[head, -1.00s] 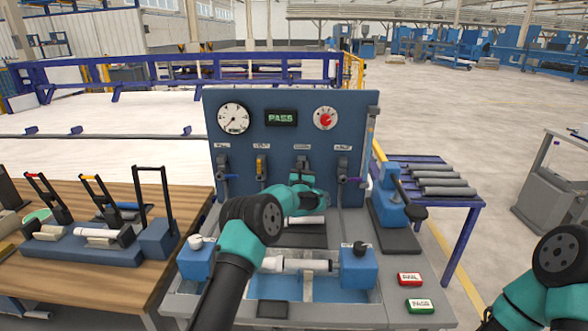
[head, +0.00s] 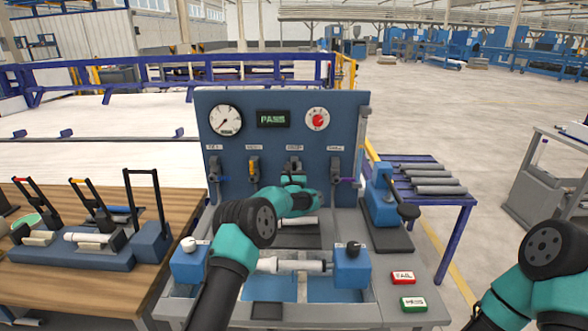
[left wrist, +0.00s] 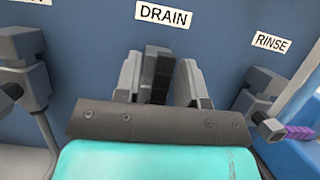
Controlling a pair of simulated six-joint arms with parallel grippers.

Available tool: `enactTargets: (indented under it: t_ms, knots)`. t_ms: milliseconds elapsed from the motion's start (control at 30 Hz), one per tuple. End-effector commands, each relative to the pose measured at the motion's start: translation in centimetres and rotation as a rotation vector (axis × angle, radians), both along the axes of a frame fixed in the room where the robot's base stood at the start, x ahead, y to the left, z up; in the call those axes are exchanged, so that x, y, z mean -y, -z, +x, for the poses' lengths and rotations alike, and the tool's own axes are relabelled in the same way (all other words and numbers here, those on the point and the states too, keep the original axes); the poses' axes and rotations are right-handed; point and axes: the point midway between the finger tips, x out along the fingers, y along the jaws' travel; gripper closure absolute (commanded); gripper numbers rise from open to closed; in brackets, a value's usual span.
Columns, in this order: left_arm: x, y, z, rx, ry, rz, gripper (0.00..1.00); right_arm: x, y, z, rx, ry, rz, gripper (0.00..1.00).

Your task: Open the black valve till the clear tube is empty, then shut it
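The black valve's dark handle (left wrist: 157,72) is under the DRAIN label (left wrist: 164,15) in the left wrist view. My left gripper (left wrist: 160,82) has one grey finger on each side of it; whether they press on it, I cannot tell. In the head view my left gripper (head: 294,180) is at this valve on the blue panel (head: 270,104) and mostly hides it. A thin upright tube (head: 364,132) runs along the panel's right edge; its liquid level is too small to read. My right arm is at the lower right, its fingers out of view.
A purple-handled RINSE valve (left wrist: 268,120) is right of the drain valve. A white pipe (head: 290,265) lies between blue clamps in front. A red button (head: 403,278) and a green button (head: 413,304) are at the front right.

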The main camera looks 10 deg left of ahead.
Motion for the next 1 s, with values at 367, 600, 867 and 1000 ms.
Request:
enactTargets:
  t_ms: [367, 600, 867, 1000]
  knots:
    - [0.0, 0.0, -0.1, 0.001, 0.001, 0.001, 0.58, 0.0, 0.0, 0.0, 0.0, 0.0, 0.0, 0.57]
    - [0.4, 0.6, -1.4, -0.001, 0.001, 0.002, 0.58, 0.0, 0.0, 0.0, 0.0, 0.0, 0.0, 0.57]
    - [0.9, 1.7, -4.1, -0.001, 0.001, 0.001, 0.58, 0.0, 0.0, 0.0, 0.0, 0.0, 0.0, 0.57]
    - [1.3, 2.5, -5.8, -0.002, 0.001, 0.002, 0.58, 0.0, 0.0, 0.0, 0.0, 0.0, 0.0, 0.57]
